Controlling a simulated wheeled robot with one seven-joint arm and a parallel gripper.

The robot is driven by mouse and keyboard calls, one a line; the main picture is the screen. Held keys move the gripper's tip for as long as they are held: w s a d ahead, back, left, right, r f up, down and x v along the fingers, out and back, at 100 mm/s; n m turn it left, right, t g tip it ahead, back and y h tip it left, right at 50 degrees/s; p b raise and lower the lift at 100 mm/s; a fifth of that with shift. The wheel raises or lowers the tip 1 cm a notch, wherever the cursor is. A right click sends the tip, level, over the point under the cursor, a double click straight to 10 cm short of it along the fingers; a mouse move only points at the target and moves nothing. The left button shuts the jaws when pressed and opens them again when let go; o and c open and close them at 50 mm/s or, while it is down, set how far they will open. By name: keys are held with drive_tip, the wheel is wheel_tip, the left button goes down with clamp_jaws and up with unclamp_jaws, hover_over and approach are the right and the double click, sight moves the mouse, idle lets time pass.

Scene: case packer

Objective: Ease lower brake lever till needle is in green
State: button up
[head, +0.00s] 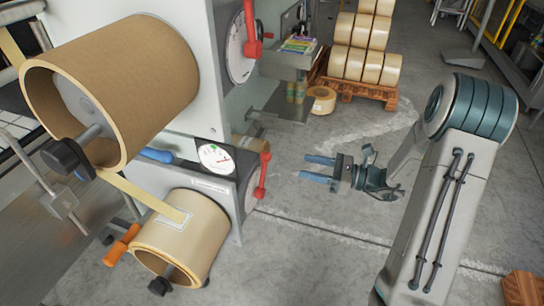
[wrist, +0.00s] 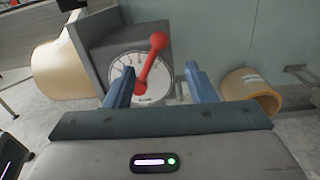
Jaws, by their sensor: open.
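The lower brake lever (head: 263,175) is red with a round knob and sits on the side of the lower unit, in front of a white dial plate. In the wrist view, the lower brake lever (wrist: 150,68) slants up to the right over its round scale plate (wrist: 122,92). The needle gauge (head: 215,158) is a white dial on the lower unit's front; its needle position is too small to read surely. My gripper (head: 304,168) is open and empty, to the right of the lever and apart from it. In the wrist view, the lever shows between the fingers of my gripper (wrist: 158,69).
An upper red lever (head: 250,35) is above. A large upper roll (head: 115,85) and a lower roll (head: 185,240) are at left. A shelf (head: 290,60) juts out behind my gripper. A pallet (head: 360,92) of rolls stands at the back. Floor around my gripper is clear.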

sight(263, 174)
drive_tip(key=p+x, duration=0.1)
drive_tip(key=x, duration=1)
drive_tip(key=shift+a, duration=0.25)
clamp_jaws()
drive_tip(key=shift+d, duration=0.1)
